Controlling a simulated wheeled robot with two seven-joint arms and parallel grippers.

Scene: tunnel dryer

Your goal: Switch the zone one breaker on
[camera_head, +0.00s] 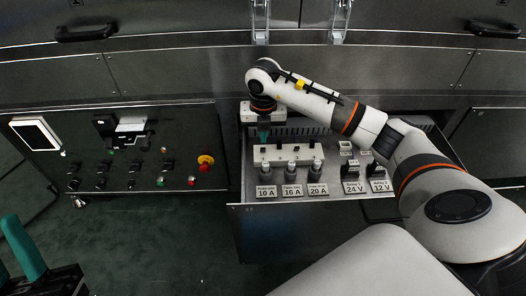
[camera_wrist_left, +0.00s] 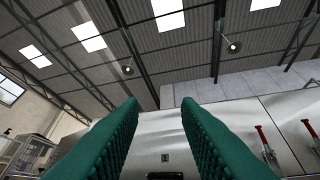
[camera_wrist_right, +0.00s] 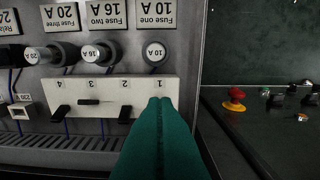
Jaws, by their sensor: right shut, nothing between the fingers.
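The breaker block (camera_wrist_right: 104,93) is a white strip marked 1 to 4, upside down in the right wrist view; it also shows in the head view (camera_head: 289,154). The black levers of breaker two (camera_wrist_right: 125,114) and breaker four (camera_wrist_right: 61,112) stick out toward the slotted duct; breaker three's lever (camera_wrist_right: 88,102) sits differently. My right gripper (camera_wrist_right: 160,101) is shut and empty, its tips over the block's number 1 end. They hide the zone one lever, so its position and any contact cannot be told. My left gripper (camera_wrist_left: 160,104) is open and empty, away from the drawer.
The breakers lie in an open drawer (camera_head: 257,222) with fuse holders (camera_wrist_right: 91,53) and relays (camera_head: 350,170). A slotted duct (camera_wrist_right: 60,146) runs along the block. A control panel with a red emergency button (camera_head: 205,160) is at the left. Cabinet handles (camera_head: 86,32) stick out above.

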